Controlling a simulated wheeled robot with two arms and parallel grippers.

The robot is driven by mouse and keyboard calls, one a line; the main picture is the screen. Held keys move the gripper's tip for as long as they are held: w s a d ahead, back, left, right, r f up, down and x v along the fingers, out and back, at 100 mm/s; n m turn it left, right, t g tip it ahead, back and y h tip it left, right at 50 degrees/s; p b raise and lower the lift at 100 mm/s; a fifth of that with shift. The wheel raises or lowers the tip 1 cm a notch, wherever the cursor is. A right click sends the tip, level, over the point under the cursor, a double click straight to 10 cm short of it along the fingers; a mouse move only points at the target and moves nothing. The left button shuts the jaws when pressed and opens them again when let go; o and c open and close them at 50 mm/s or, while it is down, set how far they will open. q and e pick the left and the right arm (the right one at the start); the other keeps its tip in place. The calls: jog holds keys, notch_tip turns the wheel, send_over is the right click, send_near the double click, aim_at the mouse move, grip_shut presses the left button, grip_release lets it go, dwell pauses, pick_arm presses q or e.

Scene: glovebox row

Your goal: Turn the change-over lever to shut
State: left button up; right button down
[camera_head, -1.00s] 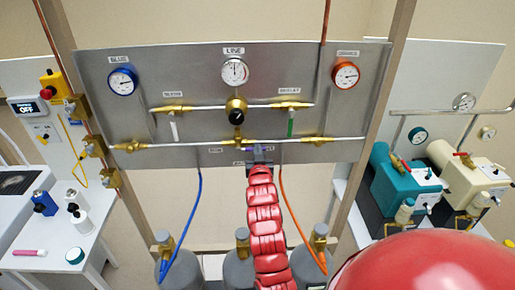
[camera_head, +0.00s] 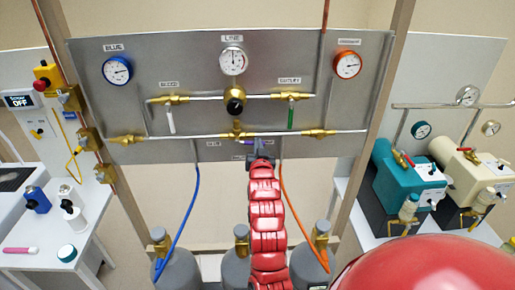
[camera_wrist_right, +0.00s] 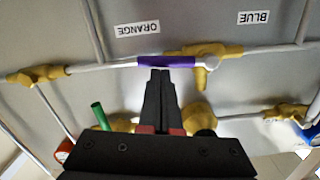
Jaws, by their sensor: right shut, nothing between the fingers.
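The change-over lever is a short purple handle (camera_wrist_right: 166,62) on a brass valve (camera_wrist_right: 214,55) in the right wrist view. It lies along the pipe and points from the valve toward the ORANGE label (camera_wrist_right: 137,29). In the head view the brass valve (camera_head: 237,133) sits on the lower pipe, low in the middle of the panel, with the handle partly hidden by my gripper. My right gripper (camera_head: 259,153) is shut and empty. Its fingertips (camera_wrist_right: 160,72) are right at the lever's edge; I cannot tell if they touch. My left gripper is not in view.
The grey panel (camera_head: 200,80) also carries a pale lever (camera_head: 171,120), a green lever (camera_head: 290,117) and gauges. A blue hose (camera_head: 190,215) and an orange hose (camera_head: 291,205) hang on either side of my arm. Grey cylinders (camera_head: 181,270) stand below. Wooden posts flank the panel.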

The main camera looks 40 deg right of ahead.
jog(key=w+a+f+m+b, duration=0.2)
jog(key=a+f+m+b, duration=0.1)
jog(key=f+m+b, duration=0.4)
jog(key=shift+w+a+f+m+t+b, duration=0.15)
jog(key=shift+a+m+t+b, duration=0.15)
jog(key=shift+m+b, duration=1.2)
jog(key=shift+m+p, duration=0.3)
